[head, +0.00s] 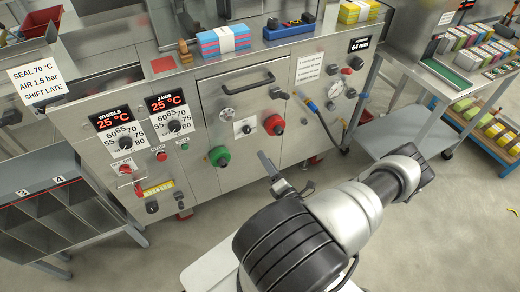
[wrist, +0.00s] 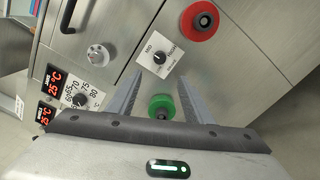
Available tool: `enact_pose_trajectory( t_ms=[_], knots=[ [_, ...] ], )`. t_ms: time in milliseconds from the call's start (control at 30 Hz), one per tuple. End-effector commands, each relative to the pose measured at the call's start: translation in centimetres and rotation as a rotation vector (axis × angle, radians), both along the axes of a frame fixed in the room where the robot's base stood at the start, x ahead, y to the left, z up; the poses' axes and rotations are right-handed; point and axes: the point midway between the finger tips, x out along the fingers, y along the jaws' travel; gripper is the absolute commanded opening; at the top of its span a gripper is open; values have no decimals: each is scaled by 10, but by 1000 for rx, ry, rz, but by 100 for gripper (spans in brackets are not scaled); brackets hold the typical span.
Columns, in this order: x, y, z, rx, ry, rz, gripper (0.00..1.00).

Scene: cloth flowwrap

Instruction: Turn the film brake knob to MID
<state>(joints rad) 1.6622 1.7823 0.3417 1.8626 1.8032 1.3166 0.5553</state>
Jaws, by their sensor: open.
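The film brake knob appears to be the small black knob (head: 246,129) on a white plate, on the machine's front panel between the green and red knobs. In the wrist view the knob (wrist: 160,57) shows just beyond the fingertips, with MID and what looks like HIGH printed on its plate. My gripper (head: 286,168) is open and empty in front of the panel, below and right of the knob. In the wrist view my gripper (wrist: 160,79) points at the panel, fingers apart, not touching the knob.
A green knob (head: 219,156) shows between the fingers in the wrist view (wrist: 161,104). A red knob (head: 274,124) sits beside the plate. A handle (head: 248,82) and a grey knob (head: 227,114) are near. Temperature dials (head: 126,142) are at left, a hose (head: 325,122) at right.

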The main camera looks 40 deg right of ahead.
Motion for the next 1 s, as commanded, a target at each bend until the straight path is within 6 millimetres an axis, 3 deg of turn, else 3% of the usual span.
enact_pose_trajectory(
  t_ms=[233,833,933,1000],
  knots=[
    [-21,5,0,0,0,0,46],
    [-21,6,1,-5,-1,7,46],
    [-12,10,15,-57,2,75,46],
    [1,22,35,-140,4,186,46]
  ],
)
